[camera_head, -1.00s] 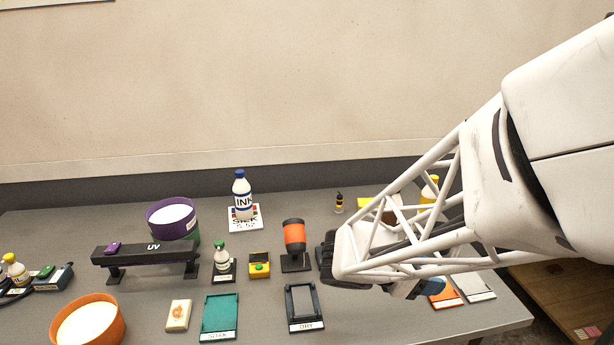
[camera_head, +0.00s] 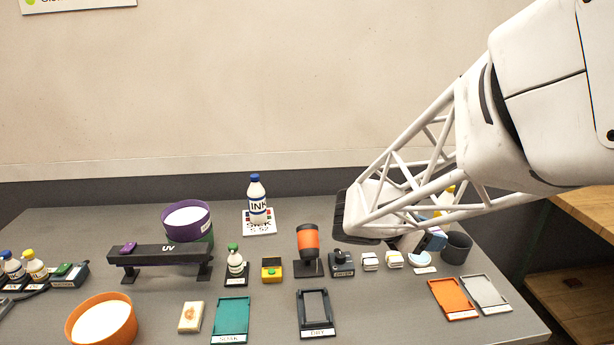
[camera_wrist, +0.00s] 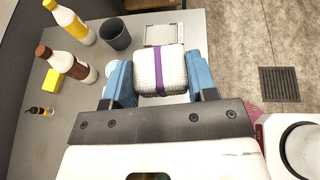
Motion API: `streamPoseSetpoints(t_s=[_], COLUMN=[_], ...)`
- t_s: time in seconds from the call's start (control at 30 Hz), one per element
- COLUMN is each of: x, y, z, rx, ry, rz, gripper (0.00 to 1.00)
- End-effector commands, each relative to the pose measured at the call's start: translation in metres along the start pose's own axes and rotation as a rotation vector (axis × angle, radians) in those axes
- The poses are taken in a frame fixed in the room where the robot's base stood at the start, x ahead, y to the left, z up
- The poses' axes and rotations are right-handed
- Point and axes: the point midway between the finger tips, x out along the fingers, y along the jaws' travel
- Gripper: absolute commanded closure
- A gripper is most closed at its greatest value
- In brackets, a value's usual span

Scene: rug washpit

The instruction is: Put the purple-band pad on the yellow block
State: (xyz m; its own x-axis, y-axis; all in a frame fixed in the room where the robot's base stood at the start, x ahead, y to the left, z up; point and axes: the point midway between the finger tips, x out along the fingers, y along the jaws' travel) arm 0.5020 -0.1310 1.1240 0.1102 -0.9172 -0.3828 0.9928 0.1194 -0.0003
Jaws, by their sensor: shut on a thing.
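The purple-band pad (camera_wrist: 146,73) is a white, woven-looking pad with a purple strip around it. In the wrist view it sits between the blue fingers of my gripper (camera_wrist: 160,76), which is shut on it. The yellow block (camera_wrist: 51,80) lies on the table at the left of the wrist view, apart from the pad, near the brown bottle. In the head view my gripper (camera_head: 426,241) is above the right part of the table. The held pad is hard to make out there, and the yellow block is hidden behind my arm.
A dark cup (camera_head: 456,248), an orange tray (camera_head: 452,299) and a grey tray (camera_head: 486,293) are at the right.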

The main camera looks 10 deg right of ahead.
Motion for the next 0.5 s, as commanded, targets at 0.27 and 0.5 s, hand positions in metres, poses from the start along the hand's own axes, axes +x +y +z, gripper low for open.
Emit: streamPoseSetpoints(t_s=[0.27, 0.5], x=[0.015, 0.03], y=[0.088, 0.163], z=[0.015, 0.025], rx=[-0.042, -0.082], ry=[-0.001, 0.0], rz=[0.103, 0.198], gripper=[0.7, 0.7])
